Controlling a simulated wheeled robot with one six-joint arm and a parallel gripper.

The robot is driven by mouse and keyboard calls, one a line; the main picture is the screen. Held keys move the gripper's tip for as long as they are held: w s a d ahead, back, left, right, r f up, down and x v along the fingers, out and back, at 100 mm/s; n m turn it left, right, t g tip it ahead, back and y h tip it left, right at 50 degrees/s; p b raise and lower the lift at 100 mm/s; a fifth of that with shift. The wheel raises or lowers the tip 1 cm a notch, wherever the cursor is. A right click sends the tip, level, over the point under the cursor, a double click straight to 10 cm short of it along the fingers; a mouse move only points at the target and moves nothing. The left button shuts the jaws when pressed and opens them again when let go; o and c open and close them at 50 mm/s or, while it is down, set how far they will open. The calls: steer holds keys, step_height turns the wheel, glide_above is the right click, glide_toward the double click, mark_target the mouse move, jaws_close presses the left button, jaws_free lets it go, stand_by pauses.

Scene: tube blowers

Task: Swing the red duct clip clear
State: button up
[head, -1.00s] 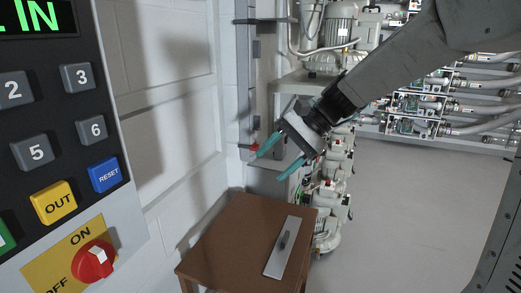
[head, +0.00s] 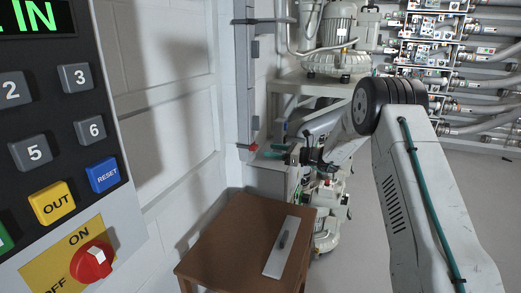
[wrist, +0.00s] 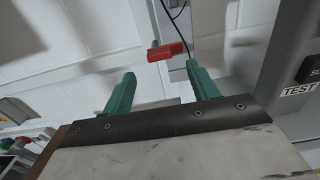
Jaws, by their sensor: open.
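The red duct clip (head: 253,147) is a small red piece low on the grey column by the white wall in the head view. In the wrist view the red clip (wrist: 166,51) lies just beyond the fingertips, across the gap between them. My gripper (head: 275,150) has teal fingers and stands just right of the clip in the head view. In the wrist view my gripper (wrist: 160,72) is open, with nothing between its fingers. I cannot tell whether a fingertip touches the clip.
A brown table (head: 215,225) with a flat metal plate (head: 281,248) stands below the gripper. A control panel (head: 60,130) fills the left side. Blower machines (head: 338,30) and pipes stand behind. Grey floor is visible between the table and the pipes.

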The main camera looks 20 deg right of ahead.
mark_target(257, 148)
steer(key=x, duration=0.6)
steer(key=c, duration=1)
